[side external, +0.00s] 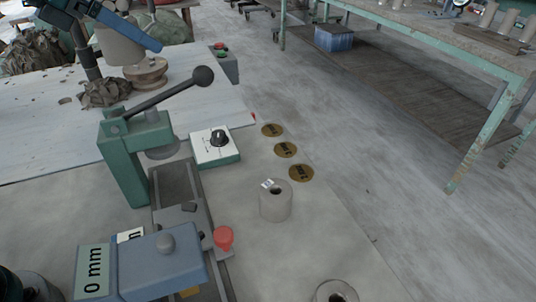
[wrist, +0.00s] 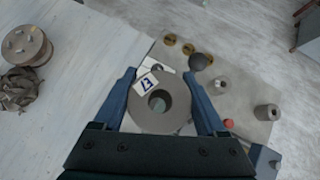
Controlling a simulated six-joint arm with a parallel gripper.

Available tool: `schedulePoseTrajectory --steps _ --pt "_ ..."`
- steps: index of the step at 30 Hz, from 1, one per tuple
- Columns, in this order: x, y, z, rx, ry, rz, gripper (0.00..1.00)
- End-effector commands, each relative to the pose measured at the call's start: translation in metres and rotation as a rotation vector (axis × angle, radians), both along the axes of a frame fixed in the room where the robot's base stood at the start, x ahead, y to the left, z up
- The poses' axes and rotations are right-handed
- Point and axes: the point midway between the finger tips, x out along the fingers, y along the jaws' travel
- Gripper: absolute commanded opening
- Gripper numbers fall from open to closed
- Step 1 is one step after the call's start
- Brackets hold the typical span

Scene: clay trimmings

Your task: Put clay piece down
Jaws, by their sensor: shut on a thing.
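My gripper (wrist: 158,76) is shut on a grey clay piece (wrist: 170,120), a thick ring with a round hole through it. A white tag with dark characters lies on its top, to the left of the hole. In the side external view the held clay piece (side external: 118,45) hangs at the upper left between the blue fingers of my gripper (side external: 125,28). It appears to be above the white board, clear of it. The underside of the piece is hidden in the wrist view.
A wooden spool (side external: 146,80) and crumpled clay trimmings (side external: 105,93) lie on the white board (side external: 45,140). A green lever press (side external: 122,165) and a knobbed white box (side external: 215,150) stand nearby. A tagged clay cylinder (side external: 275,207), another cylinder (side external: 335,293) and three brass discs (side external: 286,150) occupy the grey table.

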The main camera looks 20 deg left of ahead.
Motion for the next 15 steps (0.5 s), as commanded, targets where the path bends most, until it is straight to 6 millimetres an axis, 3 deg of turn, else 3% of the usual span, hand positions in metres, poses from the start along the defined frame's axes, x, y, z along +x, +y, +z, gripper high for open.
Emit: schedulePoseTrajectory --steps 9,15 --pt "-0.046 -0.036 0.001 0.0 -0.003 -0.028 0.0" --pt "-0.062 -0.055 -0.01 -0.002 0.002 -0.122 0.0"
